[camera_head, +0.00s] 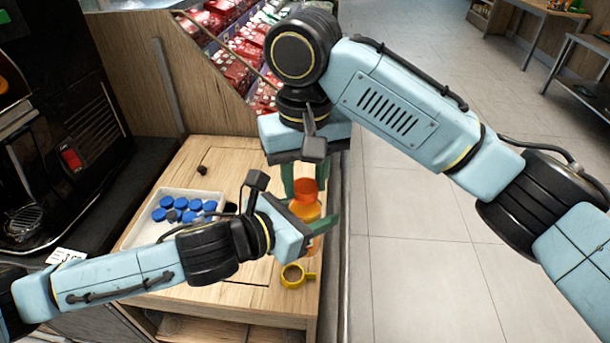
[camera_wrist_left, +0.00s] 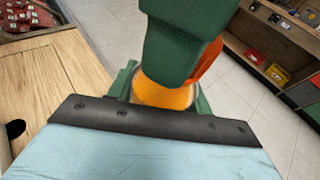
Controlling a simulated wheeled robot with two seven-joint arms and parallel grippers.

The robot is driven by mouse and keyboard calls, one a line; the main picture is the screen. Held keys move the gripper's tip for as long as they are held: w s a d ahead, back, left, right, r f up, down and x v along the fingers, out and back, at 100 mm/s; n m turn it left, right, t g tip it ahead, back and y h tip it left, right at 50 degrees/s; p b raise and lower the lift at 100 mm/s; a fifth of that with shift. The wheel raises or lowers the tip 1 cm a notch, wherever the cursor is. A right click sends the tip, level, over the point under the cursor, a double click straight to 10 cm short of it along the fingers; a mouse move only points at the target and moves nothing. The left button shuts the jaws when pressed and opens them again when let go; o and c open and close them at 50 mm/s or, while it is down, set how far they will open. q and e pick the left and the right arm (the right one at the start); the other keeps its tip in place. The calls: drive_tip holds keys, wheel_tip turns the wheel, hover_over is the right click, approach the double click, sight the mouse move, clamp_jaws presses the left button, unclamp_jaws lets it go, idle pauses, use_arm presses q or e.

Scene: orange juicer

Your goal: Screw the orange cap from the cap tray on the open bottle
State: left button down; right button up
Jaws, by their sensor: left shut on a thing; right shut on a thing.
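The bottle (camera_head: 304,211) of orange juice stands near the right edge of the wooden table. My left gripper (camera_head: 314,226) is shut around its body from the side; the juice also shows between the green fingers in the left wrist view (camera_wrist_left: 165,95). The orange cap (camera_head: 305,187) is at the bottle's top. My right gripper (camera_head: 306,176) comes from above and is shut on the cap. A green right finger covers part of the cap (camera_wrist_left: 208,60) in the left wrist view. I cannot tell whether the cap is threaded on. The white cap tray (camera_head: 140,230) holds several blue caps.
A yellow mug (camera_head: 297,275) stands near the front of the table (camera_head: 225,165), close to the bottle. A small black object (camera_head: 202,170) lies behind the tray. A dark machine (camera_head: 65,110) stands at left. The table's right edge is close to both grippers.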

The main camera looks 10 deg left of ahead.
drive_tip(key=o, duration=1.2)
drive_tip(key=shift+c, duration=0.2)
drive_tip(key=shift+r, duration=0.1)
wheel_tip(320, 180, up, 12)
